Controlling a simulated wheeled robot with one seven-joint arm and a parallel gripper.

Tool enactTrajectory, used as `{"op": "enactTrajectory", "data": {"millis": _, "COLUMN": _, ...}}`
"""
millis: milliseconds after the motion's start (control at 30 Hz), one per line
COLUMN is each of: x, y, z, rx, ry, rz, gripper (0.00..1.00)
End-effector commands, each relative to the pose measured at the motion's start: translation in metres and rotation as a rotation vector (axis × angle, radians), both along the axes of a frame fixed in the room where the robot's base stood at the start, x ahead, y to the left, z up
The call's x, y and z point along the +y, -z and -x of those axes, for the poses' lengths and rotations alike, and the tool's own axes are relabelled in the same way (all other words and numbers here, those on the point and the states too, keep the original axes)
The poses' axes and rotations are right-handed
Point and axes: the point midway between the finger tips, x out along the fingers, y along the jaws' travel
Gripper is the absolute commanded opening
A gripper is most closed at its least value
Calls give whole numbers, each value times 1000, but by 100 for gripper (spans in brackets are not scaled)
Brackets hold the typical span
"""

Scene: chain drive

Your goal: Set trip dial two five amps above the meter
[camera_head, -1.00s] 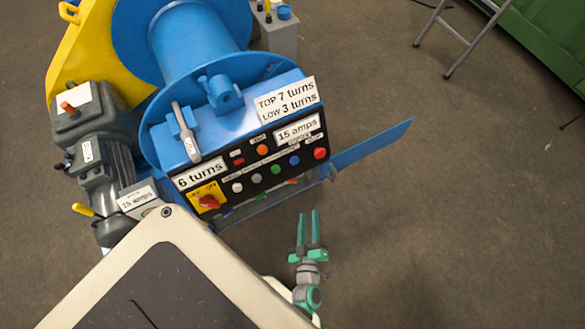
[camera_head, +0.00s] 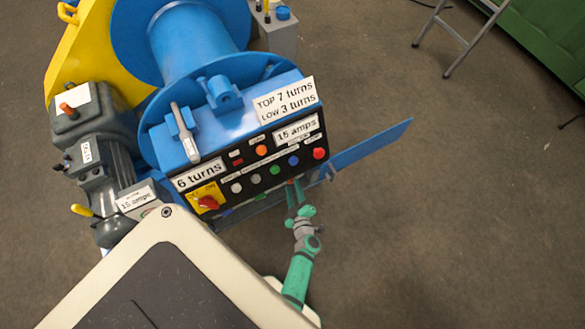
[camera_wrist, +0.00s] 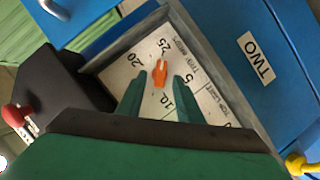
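In the wrist view, a white dial face (camera_wrist: 122,73) marked with numbers and trip amps lettering sits in a grey frame. An orange knob (camera_wrist: 160,72) is at its middle, its narrow end seeming to face about the 25 mark. A plate reading TWO (camera_wrist: 256,57) is on the blue surface to the right. My gripper (camera_wrist: 160,80) is open, with one green finger on each side of the knob, apart from it in this view. The fingers hide part of the dial. In the head view my gripper (camera_head: 296,187) is at the panel's lower edge. A white meter label (camera_head: 297,130) reads 15 amps.
The blue winch's black control panel (camera_head: 225,177) has coloured buttons and a red switch. Another 15 amps plate (camera_head: 135,199) is on the grey motor. A red knob (camera_wrist: 14,115) and a yellow part (camera_wrist: 300,164) flank the dial.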

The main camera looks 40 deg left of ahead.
Motion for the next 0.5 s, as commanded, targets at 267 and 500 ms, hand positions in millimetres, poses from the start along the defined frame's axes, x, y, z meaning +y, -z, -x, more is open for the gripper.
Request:
{"op": "enactTrajectory", "data": {"millis": 267, "x": 17, "y": 6, "z": -14, "rx": 1, "ry": 0, "rz": -1, "gripper": 33}}
{"op": "enactTrajectory", "data": {"millis": 500, "x": 18, "y": 7, "z": -15, "rx": 0, "ry": 2, "rz": 0, "gripper": 33}}
